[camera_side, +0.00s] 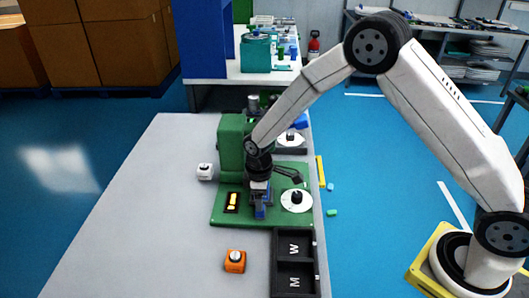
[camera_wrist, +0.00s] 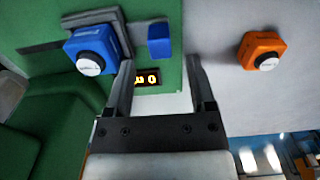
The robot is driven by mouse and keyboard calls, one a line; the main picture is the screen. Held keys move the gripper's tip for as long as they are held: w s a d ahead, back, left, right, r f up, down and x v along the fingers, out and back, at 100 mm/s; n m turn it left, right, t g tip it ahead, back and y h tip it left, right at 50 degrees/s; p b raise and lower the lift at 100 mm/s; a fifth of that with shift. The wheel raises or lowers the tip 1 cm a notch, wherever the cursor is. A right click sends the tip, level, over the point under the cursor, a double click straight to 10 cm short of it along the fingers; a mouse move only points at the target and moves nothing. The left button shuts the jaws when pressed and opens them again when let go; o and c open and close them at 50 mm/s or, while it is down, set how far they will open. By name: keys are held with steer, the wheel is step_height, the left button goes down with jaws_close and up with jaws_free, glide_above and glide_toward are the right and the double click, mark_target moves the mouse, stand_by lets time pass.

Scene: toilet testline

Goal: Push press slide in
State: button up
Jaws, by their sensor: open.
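The green press (camera_side: 232,145) stands upright on a green base plate (camera_side: 222,215) in the side view. In the wrist view, a grey slide part (camera_wrist: 95,20) lies on the green base. A blue device with a white round face (camera_wrist: 90,50) sits at this part. A separate small blue block (camera_wrist: 159,41) is just beyond and between my fingertips. In the side view my gripper (camera_side: 260,184) is low over the base, close above a blue piece (camera_side: 260,212). Contact cannot be told.
A small lit display (camera_side: 232,202) and a white disc with a black knob (camera_side: 296,200) flank my gripper. An orange device (camera_side: 235,261) and a white device (camera_side: 205,171) stand on the grey table (camera_side: 130,220). A black M/W tray (camera_side: 275,265) is at front. The table's left is clear.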

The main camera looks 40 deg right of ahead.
steer(key=shift+f, duration=2.55)
jaws_close()
